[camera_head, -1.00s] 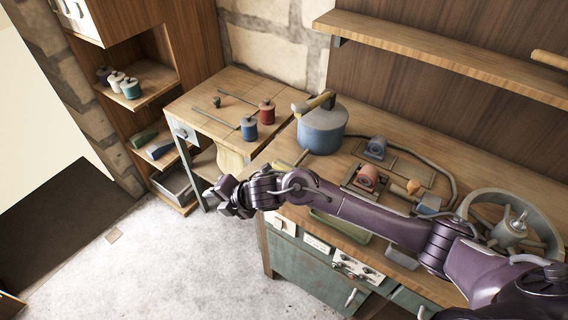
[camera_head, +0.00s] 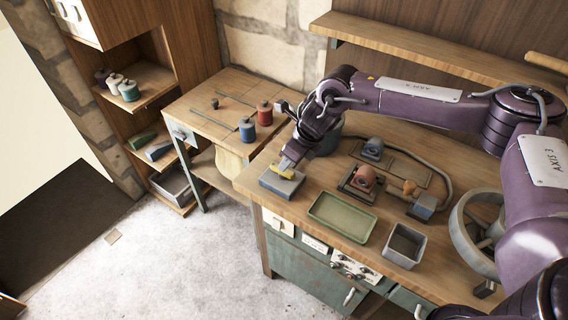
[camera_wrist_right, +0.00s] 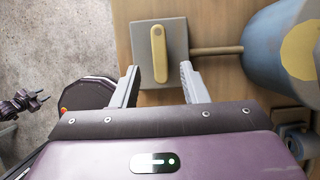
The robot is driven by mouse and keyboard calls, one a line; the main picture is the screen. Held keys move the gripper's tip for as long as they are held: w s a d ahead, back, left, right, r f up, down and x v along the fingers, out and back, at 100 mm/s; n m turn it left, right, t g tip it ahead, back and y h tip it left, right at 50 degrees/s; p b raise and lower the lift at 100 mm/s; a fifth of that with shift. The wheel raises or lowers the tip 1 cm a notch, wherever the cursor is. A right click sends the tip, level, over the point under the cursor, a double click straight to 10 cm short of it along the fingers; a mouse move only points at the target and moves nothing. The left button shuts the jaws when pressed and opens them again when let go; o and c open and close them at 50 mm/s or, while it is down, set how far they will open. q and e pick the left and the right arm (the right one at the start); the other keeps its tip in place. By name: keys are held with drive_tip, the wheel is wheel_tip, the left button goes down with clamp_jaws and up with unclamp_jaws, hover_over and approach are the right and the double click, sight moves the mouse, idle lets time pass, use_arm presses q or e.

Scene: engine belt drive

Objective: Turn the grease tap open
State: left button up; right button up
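The grease tap is a grey square block (camera_head: 281,183) with a yellow lever (camera_head: 287,174) on top, at the bench's near left corner. In the right wrist view, the block (camera_wrist_right: 143,36) and lever (camera_wrist_right: 159,50) are seen from above, with the lever nearly vertical in the picture. My right gripper (camera_head: 289,160) points down at the tap. In its wrist view, the right gripper (camera_wrist_right: 160,68) is open, with the lever's lower end between the spread fingers and gaps on both sides. My left gripper (camera_wrist_right: 20,104) shows small at the left edge; its opening is unclear.
A pipe (camera_wrist_right: 217,50) runs from the block to a blue tank (camera_wrist_right: 270,50) close on the right. A green tray (camera_head: 342,217), a grey bin (camera_head: 405,245) and a red roller unit (camera_head: 362,181) stand on the bench. A side table (camera_head: 205,107) holds spools.

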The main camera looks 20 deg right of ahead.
drive_tip(key=p+x, duration=0.1)
drive_tip(key=x, duration=0.3)
drive_tip(key=shift+w+f, duration=0.2)
drive_tip(key=shift+f, duration=0.15)
drive_tip(key=shift+a, duration=0.1)
clamp_jaws()
